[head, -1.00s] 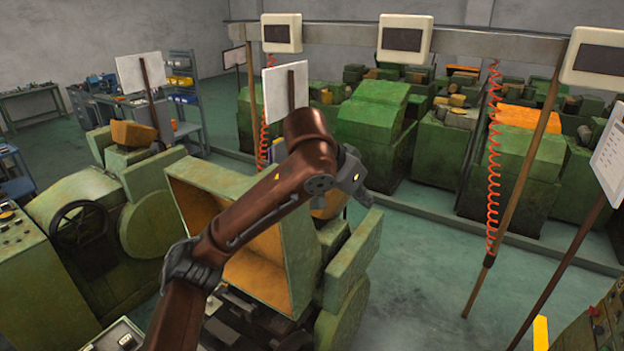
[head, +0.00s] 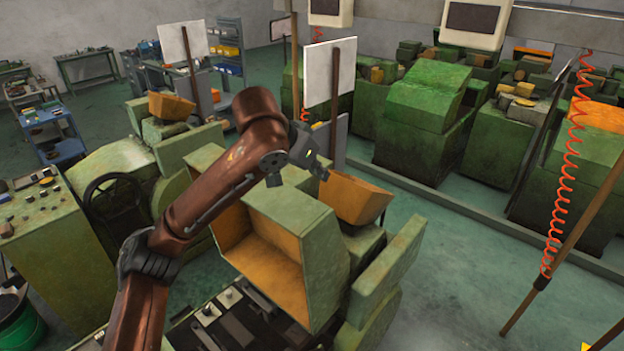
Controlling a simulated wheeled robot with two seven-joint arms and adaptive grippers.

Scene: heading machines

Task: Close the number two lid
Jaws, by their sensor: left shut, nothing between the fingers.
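A green machine lid (head: 318,245) with an orange inside stands tilted open on the machine in front of me. Its lower opening faces toward me and left, over the dark machine bed (head: 235,315). I see no number on it. My left arm reaches across the lid's left part and hides some of it. My left gripper (head: 316,172) is shut and empty, at or just above the lid's far upper edge; I cannot tell if it touches. My right gripper is not in view.
An orange hopper (head: 352,198) sits right behind the lid, close to my gripper. A white sign board (head: 330,72) on a post rises behind. A machine with a black handwheel (head: 113,208) stands at left. Red coiled hoses (head: 565,180) hang at right. Open floor lies right.

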